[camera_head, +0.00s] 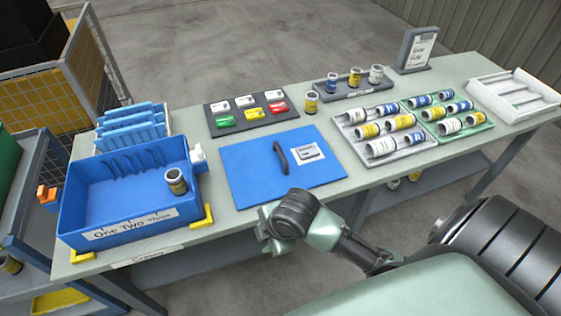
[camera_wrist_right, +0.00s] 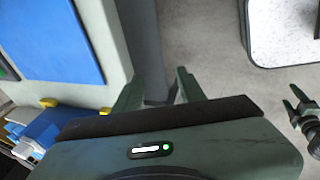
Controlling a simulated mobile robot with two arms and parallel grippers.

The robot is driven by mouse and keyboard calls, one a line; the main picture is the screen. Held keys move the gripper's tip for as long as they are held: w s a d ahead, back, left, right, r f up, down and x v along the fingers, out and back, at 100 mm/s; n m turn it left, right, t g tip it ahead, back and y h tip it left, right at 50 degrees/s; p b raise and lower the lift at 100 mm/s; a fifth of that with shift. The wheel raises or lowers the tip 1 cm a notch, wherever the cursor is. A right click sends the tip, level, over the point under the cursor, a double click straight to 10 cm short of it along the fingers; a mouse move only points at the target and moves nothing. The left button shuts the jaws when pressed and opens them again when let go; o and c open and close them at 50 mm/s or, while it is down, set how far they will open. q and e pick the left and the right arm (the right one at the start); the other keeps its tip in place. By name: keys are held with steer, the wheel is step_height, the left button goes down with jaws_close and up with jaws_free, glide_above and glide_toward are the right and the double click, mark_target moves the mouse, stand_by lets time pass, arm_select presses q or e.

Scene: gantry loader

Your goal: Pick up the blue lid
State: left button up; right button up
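The blue lid (camera_head: 250,172) is a flat panel lying on the workbench, with a dark handle (camera_head: 280,157) and a white label. Its blue surface also shows at the upper left of the right wrist view (camera_wrist_right: 50,40). My right gripper (camera_head: 264,228) is at the bench's front edge, in front of the lid and apart from it. In the right wrist view its two fingers (camera_wrist_right: 157,92) are spread with nothing between them. My left gripper (camera_wrist_right: 294,102) appears small at the right edge of that view, its fingers apart and empty; it is outside the head view.
A blue bin (camera_head: 95,180) holding one can (camera_head: 175,180) stands left of the lid. A dark tray of coloured packets (camera_head: 222,130) lies behind the lid. Can trays (camera_head: 400,150) stand to its right. A narrow strip of bench in front of the lid is clear.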

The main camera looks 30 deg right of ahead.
mark_target(281, 152)
steer(key=w+d+n, duration=0.2)
steer(key=w+n, duration=0.1)
steer(key=w+d+r+n, duration=0.1)
steer(key=w+d+n, duration=0.1)
steer(key=w+n, duration=0.1)
steer(key=w+d+n+h, duration=0.1)
steer(key=w+d+n, duration=0.1)
steer(key=w+n, duration=0.1)
steer(key=shift+w+d+r+n, duration=0.3)
steer(key=shift+w+d+r, duration=0.05)
steer(key=shift+w, duration=0.3)
steer(key=w+d+r+n, duration=0.2)
steer(key=d, duration=0.2)
steer(key=w+d+r+n+h, duration=0.1)
steer(key=w+d+r+n, duration=0.1)
steer(key=w+d+n, duration=0.1)
steer(key=w+d+r+n, duration=0.2)
steer(key=w+d, duration=0.1)
steer(key=d, duration=0.1)
steer(key=shift+d, duration=0.4)
steer(key=shift+w+d+n, duration=0.15)
steer(key=shift+d+n, duration=0.1)
steer(key=shift+n, duration=0.05)
steer(key=p+x, duration=0.1)
steer(key=x, duration=0.5)
steer(key=shift+w+p, duration=0.25)
steer(key=shift+p, duration=0.1)
steer(key=shift+w+f, duration=0.3)
steer(key=shift+f, duration=0.3)
jaws_close()
